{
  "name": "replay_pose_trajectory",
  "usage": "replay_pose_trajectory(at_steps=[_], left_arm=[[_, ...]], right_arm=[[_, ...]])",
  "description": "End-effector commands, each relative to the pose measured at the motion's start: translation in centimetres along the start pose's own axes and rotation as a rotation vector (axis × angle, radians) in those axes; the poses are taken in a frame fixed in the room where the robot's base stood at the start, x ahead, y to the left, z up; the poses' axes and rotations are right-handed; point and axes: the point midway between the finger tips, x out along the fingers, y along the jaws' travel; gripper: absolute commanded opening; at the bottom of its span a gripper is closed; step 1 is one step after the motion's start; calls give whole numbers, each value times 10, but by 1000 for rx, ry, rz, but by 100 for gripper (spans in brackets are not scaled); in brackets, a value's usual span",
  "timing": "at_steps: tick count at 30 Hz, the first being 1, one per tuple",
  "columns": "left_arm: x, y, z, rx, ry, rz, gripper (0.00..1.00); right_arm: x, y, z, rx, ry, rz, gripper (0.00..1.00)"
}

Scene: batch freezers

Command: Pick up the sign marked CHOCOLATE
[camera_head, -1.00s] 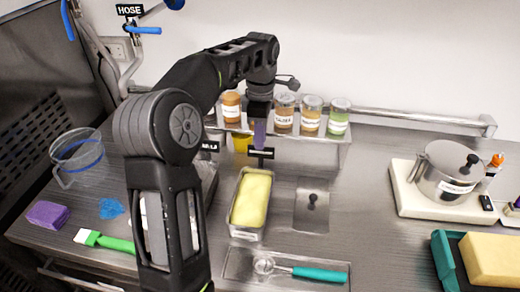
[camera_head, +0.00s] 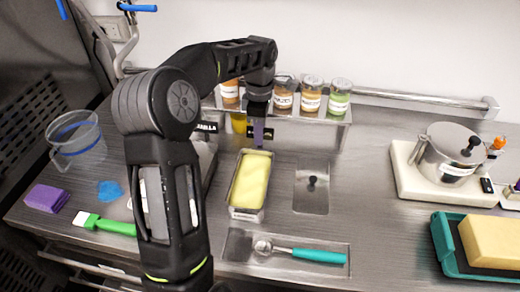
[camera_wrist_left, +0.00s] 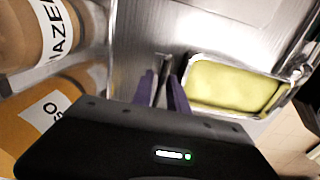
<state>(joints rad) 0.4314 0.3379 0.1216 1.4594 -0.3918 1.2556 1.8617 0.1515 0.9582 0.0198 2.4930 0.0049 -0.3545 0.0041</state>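My left gripper (camera_head: 258,136), with purple fingers, points down beside the sign, just behind the pan. In the left wrist view the two fingers (camera_wrist_left: 161,90) are apart, with a thin grey upright piece between them; I cannot tell whether they touch it. The pan (camera_wrist_left: 232,88) lies to their right in that view. Another black sign (camera_head: 207,127), apparently ending in "ILLA", is partly hidden by my left arm. My right gripper is not in view.
A rack of labelled jars (camera_head: 312,95) stands close behind the gripper. A teal-handled scoop (camera_head: 318,256) lies in front of the pan. A clear jug (camera_head: 75,140) is at the left, a lidded pot (camera_head: 447,155) at the right. The counter right of the pan is mostly clear.

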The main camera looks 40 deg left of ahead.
Motion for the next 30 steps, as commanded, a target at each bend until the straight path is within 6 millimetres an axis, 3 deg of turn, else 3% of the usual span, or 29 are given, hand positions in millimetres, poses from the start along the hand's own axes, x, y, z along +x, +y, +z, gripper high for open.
replay_pose_trajectory(at_steps=[11,23,30], left_arm=[[4,0,0,0,0,-1,19],[51,-1,0,0,0,-2,19],[55,-1,0,1,0,0,19]], right_arm=[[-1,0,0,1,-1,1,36],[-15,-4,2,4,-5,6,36],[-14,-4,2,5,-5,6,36]])
